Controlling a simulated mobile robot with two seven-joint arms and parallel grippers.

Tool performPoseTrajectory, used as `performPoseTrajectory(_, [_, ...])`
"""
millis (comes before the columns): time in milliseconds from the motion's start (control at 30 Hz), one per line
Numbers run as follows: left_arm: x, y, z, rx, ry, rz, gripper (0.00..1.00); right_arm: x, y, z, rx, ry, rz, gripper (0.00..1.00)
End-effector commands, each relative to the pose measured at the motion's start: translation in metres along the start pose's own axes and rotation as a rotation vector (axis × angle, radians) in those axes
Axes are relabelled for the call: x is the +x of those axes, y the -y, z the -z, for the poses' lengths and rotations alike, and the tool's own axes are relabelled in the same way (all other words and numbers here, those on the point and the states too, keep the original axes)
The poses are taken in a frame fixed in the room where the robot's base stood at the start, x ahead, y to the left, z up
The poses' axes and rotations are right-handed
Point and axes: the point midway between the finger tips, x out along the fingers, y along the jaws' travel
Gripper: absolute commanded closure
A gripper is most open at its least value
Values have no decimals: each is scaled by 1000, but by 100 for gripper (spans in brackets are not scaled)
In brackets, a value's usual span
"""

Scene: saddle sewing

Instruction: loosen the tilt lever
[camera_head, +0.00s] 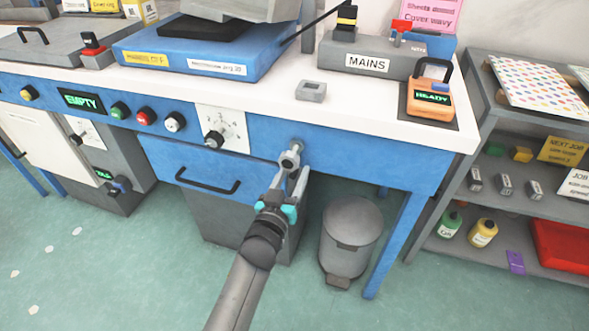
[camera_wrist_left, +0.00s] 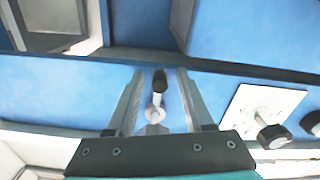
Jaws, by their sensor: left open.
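The tilt lever (camera_head: 291,158) sticks out from the blue front of the bench, right of the drawer. In the left wrist view its short metal stem ends in a dark knob (camera_wrist_left: 160,82). My left gripper (camera_head: 291,180) reaches up to it from below. In the left wrist view the jaws of my left gripper (camera_wrist_left: 158,73) are open, one on each side of the lever, with visible gaps. The lever is partly hidden by the gripper in the head view. My right gripper is not in view.
A white dial plate with a black knob (camera_head: 214,140) is left of the lever. The drawer (camera_head: 205,165) with a black handle is at its left. A grey bin (camera_head: 350,235) stands on the floor below right. A blue table leg (camera_head: 392,245) is further right.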

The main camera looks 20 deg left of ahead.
Motion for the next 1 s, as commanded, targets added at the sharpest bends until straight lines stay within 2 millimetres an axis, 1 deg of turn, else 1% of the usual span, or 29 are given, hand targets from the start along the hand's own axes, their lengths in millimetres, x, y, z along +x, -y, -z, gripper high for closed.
performPoseTrajectory(233, [0,0,0,0,0,0,49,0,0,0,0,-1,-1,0])
performPoseTrajectory(600, [0,0,0,0,0,0,91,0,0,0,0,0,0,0])
performPoseTrajectory(700, [0,0,0,0,0,0,100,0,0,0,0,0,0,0])
performPoseTrajectory(1000, [0,0,0,1,0,0,100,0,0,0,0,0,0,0])
